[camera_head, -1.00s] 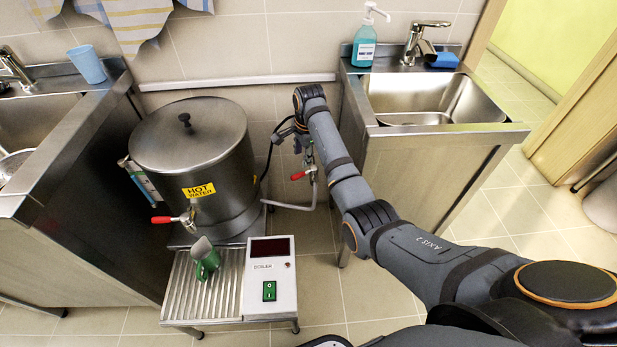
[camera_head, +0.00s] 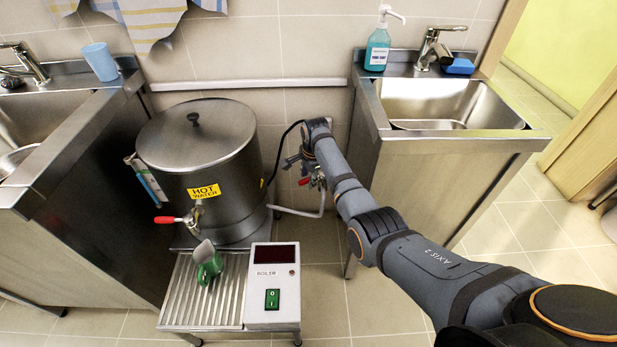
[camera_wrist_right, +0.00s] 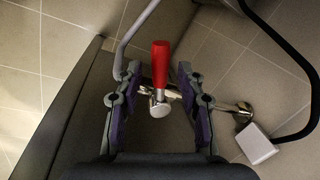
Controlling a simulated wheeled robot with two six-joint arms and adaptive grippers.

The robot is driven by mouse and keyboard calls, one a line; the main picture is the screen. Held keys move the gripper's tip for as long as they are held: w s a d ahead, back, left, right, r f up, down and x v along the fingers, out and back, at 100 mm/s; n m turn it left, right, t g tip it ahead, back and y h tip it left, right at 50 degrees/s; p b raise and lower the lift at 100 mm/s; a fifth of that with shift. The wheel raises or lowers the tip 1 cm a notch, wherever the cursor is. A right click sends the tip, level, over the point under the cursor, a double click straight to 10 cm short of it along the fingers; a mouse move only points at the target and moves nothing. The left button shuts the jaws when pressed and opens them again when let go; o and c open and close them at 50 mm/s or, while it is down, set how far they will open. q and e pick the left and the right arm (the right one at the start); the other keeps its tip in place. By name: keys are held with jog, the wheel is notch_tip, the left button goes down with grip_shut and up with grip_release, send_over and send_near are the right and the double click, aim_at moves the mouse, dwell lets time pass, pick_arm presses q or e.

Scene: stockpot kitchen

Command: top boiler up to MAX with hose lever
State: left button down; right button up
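The steel boiler (camera_head: 232,150) with its lid stands on the left, labelled hot water. A sight gauge (camera_head: 148,181) is on its left side; its level is too small to read. A grey hose (camera_head: 300,213) runs from the boiler to a wall valve with a red lever (camera_head: 303,182), partly hidden by my right gripper (camera_head: 305,170). In the right wrist view, the red lever (camera_wrist_right: 160,64) stands between the fingers of my right gripper (camera_wrist_right: 163,82). The fingers are apart, with gaps on both sides. My left gripper is not in view.
A red-handled tap (camera_head: 180,219) is above. Sink cabinets (camera_head: 400,165) stand on both sides. A black cable (camera_wrist_right: 290,55) hangs near the valve.

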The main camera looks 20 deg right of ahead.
grip_shut()
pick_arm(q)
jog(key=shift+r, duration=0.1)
pick_arm(e)
jog(key=shift+w+r+m+p, duration=0.2)
jog(key=shift+w+m+p, duration=0.3)
jog(key=shift+m, duration=0.4)
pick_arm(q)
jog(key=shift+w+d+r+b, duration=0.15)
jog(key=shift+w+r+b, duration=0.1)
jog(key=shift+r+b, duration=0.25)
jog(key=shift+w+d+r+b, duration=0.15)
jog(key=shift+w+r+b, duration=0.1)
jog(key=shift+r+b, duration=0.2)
pick_arm(e)
jog(key=m, duration=0.1)
jog(key=w+m+h, duration=0.1)
jog(key=m, duration=0.1)
jog(key=shift+w+f, duration=0.15)
jog(key=shift+w, duration=0.15)
